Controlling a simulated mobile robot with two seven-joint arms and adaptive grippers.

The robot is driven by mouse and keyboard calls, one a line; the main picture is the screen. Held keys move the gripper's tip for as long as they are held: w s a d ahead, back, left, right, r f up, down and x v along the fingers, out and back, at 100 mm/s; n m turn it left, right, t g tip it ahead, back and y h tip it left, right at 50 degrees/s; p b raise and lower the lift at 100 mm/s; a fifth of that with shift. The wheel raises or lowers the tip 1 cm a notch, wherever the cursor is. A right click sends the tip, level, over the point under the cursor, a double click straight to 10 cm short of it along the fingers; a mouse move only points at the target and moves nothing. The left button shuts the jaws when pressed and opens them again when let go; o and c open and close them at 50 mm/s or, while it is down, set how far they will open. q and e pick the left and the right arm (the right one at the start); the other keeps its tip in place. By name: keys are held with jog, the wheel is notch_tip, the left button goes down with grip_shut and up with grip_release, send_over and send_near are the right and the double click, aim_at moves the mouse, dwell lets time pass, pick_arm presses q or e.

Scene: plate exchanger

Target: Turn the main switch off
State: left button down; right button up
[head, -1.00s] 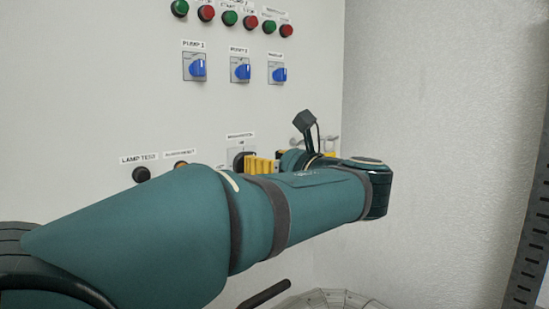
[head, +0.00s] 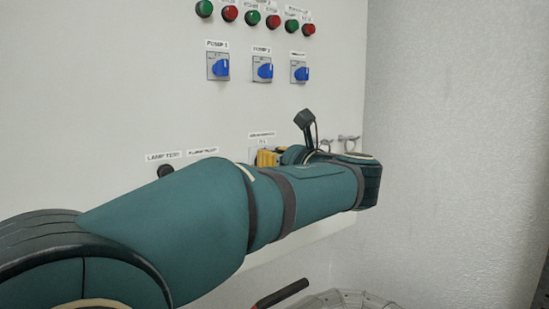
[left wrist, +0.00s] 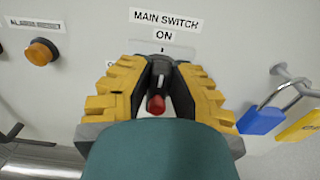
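The main switch shows in the left wrist view as a red-ended handle (left wrist: 156,104) below the labels MAIN SWITCH and ON. Its dark body is mostly hidden by the fingers. A label at its left is largely covered. My left gripper (left wrist: 163,72) has its yellow-and-black fingers close together on both sides of the handle and appears shut on it. In the head view my left gripper (head: 268,158) is at the panel and covers the switch. My right gripper is not in view.
An orange button (left wrist: 42,52) is left of the switch, and a blue padlock (left wrist: 262,118) hangs at its right. Blue pump selectors (head: 219,68) and red and green buttons (head: 252,17) sit higher on the panel. A textured wall (head: 455,150) stands at the right.

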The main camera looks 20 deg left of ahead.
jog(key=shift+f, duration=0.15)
pick_arm(q)
jog(key=n+b, duration=0.1)
jog(key=n, duration=0.1)
jog(key=n+b, duration=0.1)
jog(key=n, duration=0.1)
jog(key=n+b, duration=0.1)
jog(key=shift+s+a+f+n+b, duration=0.25)
jog(key=shift+s+a+n+b, duration=0.05)
jog(key=shift+s+a+n, duration=0.1)
jog(key=shift+s+a+f+n+b, duration=0.1)
jog(key=shift+f+n+b, duration=0.1)
jog(key=shift+n+b, duration=1.6)
jog(key=shift+s+a+f+n+b, duration=0.1)
jog(key=shift+f+n+b, duration=0.15)
jog(key=shift+n+b, duration=1.55)
jog(key=shift+s+f+n+b, duration=0.15)
jog(key=shift+n+b, duration=0.9)
jog(key=shift+n, duration=1.45)
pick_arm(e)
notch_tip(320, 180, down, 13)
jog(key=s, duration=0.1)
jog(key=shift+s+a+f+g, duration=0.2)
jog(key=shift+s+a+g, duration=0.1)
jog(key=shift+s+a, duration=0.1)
pick_arm(q)
jog(key=c, duration=0.9)
grip_release()
jog(key=shift+w, duration=0.1)
jog(key=shift+o, duration=0.2)
